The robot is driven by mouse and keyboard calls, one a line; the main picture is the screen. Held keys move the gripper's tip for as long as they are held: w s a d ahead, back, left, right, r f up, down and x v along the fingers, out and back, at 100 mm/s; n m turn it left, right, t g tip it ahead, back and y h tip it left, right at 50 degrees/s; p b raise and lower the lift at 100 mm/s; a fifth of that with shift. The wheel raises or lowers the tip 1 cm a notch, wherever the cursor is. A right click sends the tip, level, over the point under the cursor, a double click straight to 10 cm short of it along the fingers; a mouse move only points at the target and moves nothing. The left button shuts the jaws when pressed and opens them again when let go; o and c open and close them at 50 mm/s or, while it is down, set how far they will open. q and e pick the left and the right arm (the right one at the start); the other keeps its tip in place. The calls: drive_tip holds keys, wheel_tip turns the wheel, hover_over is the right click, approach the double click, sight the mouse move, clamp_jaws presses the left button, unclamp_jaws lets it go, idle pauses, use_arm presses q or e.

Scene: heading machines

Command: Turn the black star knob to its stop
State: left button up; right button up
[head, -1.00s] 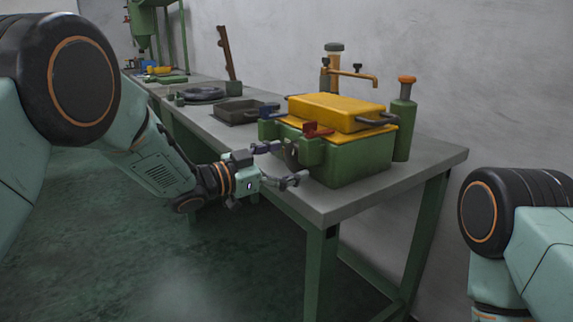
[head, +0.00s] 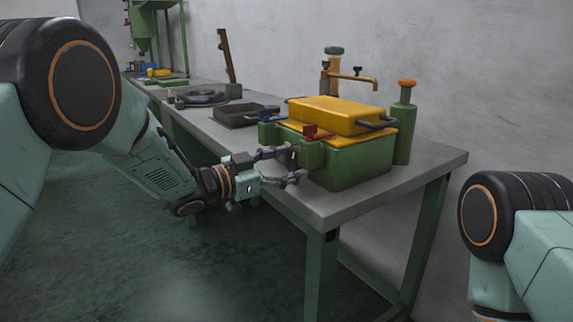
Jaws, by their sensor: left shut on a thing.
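The black star knob (head: 291,162) is on the near left face of the green machine box (head: 352,165), which has a yellow lid (head: 338,112). My left gripper (head: 297,165) reaches in from the left at the box's front. Its two fingers are shut on the knob, one above and one below, and hide most of it. How far the knob is turned cannot be told. My right gripper is out of the picture; only the upper part of that arm shows at the right edge.
The box stands near the front end of a long grey bench (head: 345,205). The floor at left is clear.

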use_arm(q)
drive_tip(key=m, duration=0.3)
drive_tip(key=shift+m, duration=1.8)
drive_tip(key=o, duration=1.1)
drive_tip(key=shift+o, duration=0.2)
